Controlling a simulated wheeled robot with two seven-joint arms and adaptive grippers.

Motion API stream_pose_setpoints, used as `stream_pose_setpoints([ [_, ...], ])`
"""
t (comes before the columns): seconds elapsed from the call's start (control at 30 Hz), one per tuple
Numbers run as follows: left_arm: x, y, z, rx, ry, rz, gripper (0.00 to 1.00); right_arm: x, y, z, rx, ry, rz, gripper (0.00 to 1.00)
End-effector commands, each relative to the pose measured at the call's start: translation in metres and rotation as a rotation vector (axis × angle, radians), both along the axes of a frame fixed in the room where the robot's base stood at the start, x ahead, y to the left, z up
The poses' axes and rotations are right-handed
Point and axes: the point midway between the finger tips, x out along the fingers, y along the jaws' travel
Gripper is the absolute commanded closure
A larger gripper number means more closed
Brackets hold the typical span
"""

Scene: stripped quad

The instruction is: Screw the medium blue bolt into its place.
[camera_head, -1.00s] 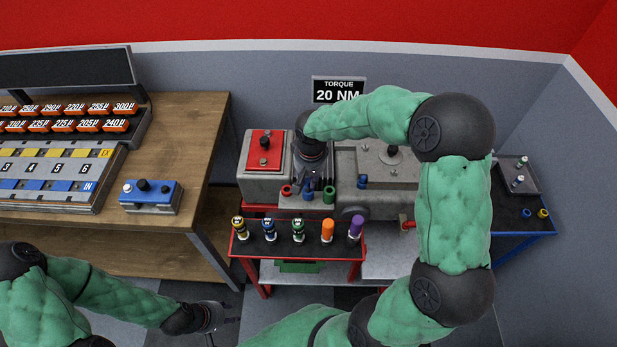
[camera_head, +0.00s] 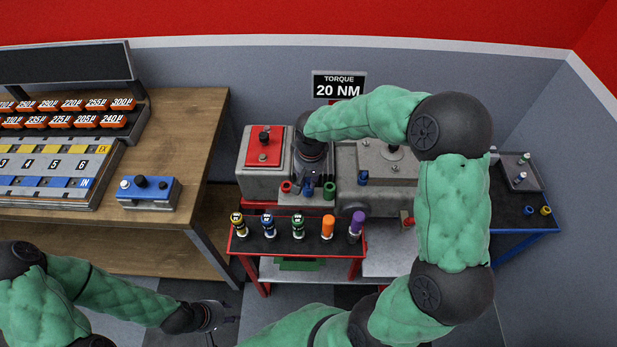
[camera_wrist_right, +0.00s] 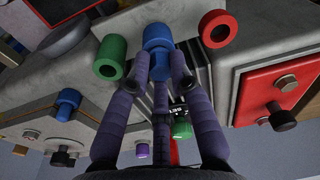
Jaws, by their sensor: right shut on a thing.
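My right gripper (camera_wrist_right: 162,68) points at the front of the grey machine, its fingers shut on a blue bolt-like piece (camera_wrist_right: 157,38). The piece sits between a hollow green collar (camera_wrist_right: 109,57) and a hollow red collar (camera_wrist_right: 217,29). I cannot tell how deep it sits. In the head view the right gripper (camera_head: 311,178) is small and partly hides this blue piece (camera_head: 308,189). A second blue bolt (camera_head: 362,177) stands on the machine's right block. My left gripper (camera_head: 212,316) hangs low at the left, away from the machine; its fingers are unclear.
A red-edged tray (camera_head: 345,244) in front carries several coloured tools. A red-topped block (camera_head: 263,180) stands left of my right wrist. A sign (camera_head: 339,86) reads torque 20 NM. A wooden bench (camera_head: 190,130) is at the left, a blue table (camera_head: 520,238) at the right.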

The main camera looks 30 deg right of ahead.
Motion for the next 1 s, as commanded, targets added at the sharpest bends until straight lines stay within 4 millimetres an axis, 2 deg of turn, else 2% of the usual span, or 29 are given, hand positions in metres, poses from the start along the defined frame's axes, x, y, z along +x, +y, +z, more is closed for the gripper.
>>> stream_pose_setpoints([
  [0.23, 0.0, 0.0, -0.005, 0.0, 0.0, 0.0, 0.6, 0.0, 0.0, -0.006, 0.0, 0.0, 0.0, 1.0],
  [0.27, 0.0, 0.0, -0.004, 0.0, 0.0, 0.0, 0.6, 0.0, 0.0, -0.005, 0.0, 0.0, 0.0, 0.7],
  [0.33, 0.0, 0.0, -0.004, 0.0, 0.0, 0.0, 0.6, 0.0, 0.0, -0.005, 0.0, 0.0, 0.0, 0.5],
  [0.77, 0.0, 0.0, -0.004, 0.0, 0.0, 0.0, 0.6, 0.0, 0.0, 0.001, 0.0, -0.001, -0.001, 0.5],
  [0.87, 0.0, 0.0, -0.004, 0.0, 0.0, 0.0, 0.6, -0.001, 0.0, 0.013, -0.001, -0.003, 0.0, 0.5],
  [1.0, 0.0, 0.0, -0.004, 0.0, 0.0, 0.0, 0.6, -0.003, 0.0, 0.039, -0.001, -0.005, 0.0, 0.5],
])
